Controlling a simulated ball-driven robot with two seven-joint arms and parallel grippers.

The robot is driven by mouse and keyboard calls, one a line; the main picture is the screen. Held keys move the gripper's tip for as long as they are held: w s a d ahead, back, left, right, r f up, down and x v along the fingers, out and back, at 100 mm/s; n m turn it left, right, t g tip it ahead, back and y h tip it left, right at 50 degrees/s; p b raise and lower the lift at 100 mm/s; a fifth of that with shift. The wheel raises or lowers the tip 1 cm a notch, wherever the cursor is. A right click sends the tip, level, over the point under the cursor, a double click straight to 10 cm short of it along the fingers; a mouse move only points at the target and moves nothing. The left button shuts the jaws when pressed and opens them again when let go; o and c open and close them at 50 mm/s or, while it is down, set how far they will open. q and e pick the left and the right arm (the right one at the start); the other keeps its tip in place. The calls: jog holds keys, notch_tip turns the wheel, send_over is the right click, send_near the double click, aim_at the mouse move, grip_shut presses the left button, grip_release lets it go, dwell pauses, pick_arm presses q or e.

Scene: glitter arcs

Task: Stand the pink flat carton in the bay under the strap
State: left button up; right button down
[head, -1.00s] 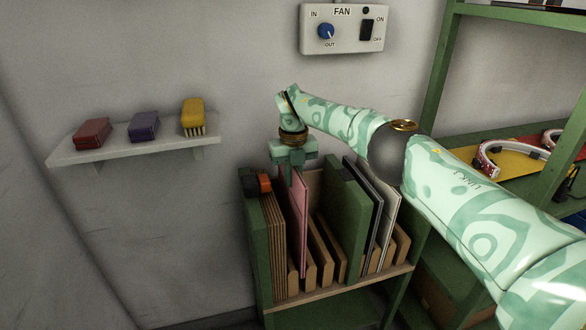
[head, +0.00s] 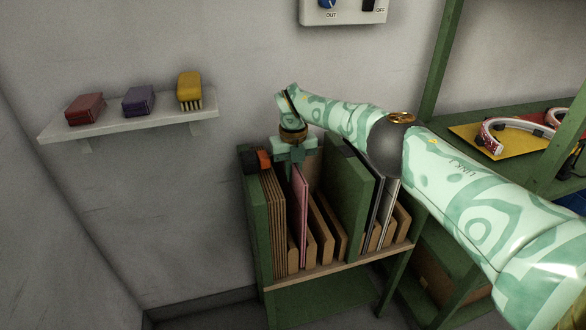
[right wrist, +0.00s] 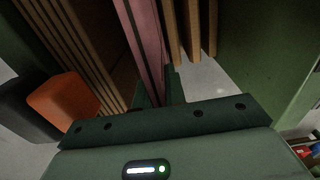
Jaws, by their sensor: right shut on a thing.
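The pink flat carton (head: 301,220) stands on edge, nearly upright, in the left part of the green rack (head: 352,205). It is between the brown boards on its left and wooden dividers (head: 322,235) on its right. Its lower edge is close to the rack floor; I cannot tell if it touches. My right gripper (head: 297,168) is shut on the carton's top edge; the carton also shows in the right wrist view (right wrist: 150,45). My left gripper is out of view.
Brown boards (head: 271,220) fill the rack's left end. Grey and white panels stand right of the green partition, partly behind my arm. A wall shelf (head: 130,130) with brushes is at left. A green shelving unit (head: 440,70) stands at right.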

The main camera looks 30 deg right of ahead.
jog(key=c, duration=1.4)
grip_release()
jog(key=shift+o, duration=0.2)
jog(key=shift+r, duration=0.1)
notch_tip(320, 180, up, 16)
jog(key=p, duration=0.2)
jog(key=shift+p, duration=0.3)
